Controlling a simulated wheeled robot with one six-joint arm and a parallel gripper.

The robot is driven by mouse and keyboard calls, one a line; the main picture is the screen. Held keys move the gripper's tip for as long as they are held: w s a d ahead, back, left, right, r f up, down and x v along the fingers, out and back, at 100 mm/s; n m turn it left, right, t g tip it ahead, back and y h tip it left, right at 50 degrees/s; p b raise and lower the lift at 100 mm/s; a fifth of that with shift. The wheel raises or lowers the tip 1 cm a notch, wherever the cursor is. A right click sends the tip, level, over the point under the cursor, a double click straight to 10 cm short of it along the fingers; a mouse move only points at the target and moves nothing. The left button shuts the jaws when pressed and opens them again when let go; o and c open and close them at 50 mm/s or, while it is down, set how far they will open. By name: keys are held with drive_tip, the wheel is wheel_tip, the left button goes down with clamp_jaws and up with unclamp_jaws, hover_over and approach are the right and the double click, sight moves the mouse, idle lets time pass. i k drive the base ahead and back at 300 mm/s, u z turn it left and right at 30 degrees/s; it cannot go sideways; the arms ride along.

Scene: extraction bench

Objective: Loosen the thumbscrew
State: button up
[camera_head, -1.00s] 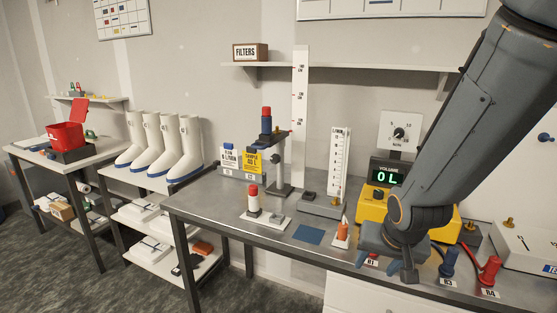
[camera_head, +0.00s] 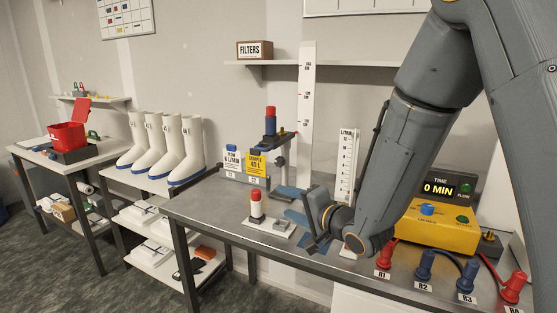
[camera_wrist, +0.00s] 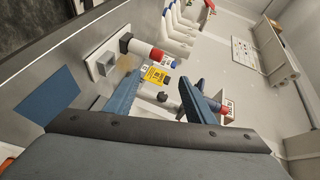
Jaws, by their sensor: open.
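The stand (camera_head: 283,178) rises from the bench's back part, with a platform carrying a blue-and-red cartridge (camera_head: 270,121). A small dark round knob (camera_head: 280,161) on its post looks like the thumbscrew; it also seems to show as a dark knob (camera_wrist: 162,97) between my fingers in the wrist view. My gripper (camera_head: 297,220) is open and empty, low over the bench in front of the stand. In the wrist view my gripper's two blue fingers (camera_wrist: 160,84) point towards the post, apart. I cannot tell the exact gap to the knob; no contact is visible.
A white-and-red cartridge (camera_head: 257,208) stands on a white base left of my gripper. Flow and sample cards (camera_head: 256,165) stand behind it. A tall white ruler (camera_head: 306,110) and a scaled tube (camera_head: 347,165) rise nearby. A yellow pump unit (camera_head: 435,232) stands right.

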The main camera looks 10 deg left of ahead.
sight(280, 161)
drive_tip(key=i, duration=0.85)
drive_tip(key=u, duration=0.05)
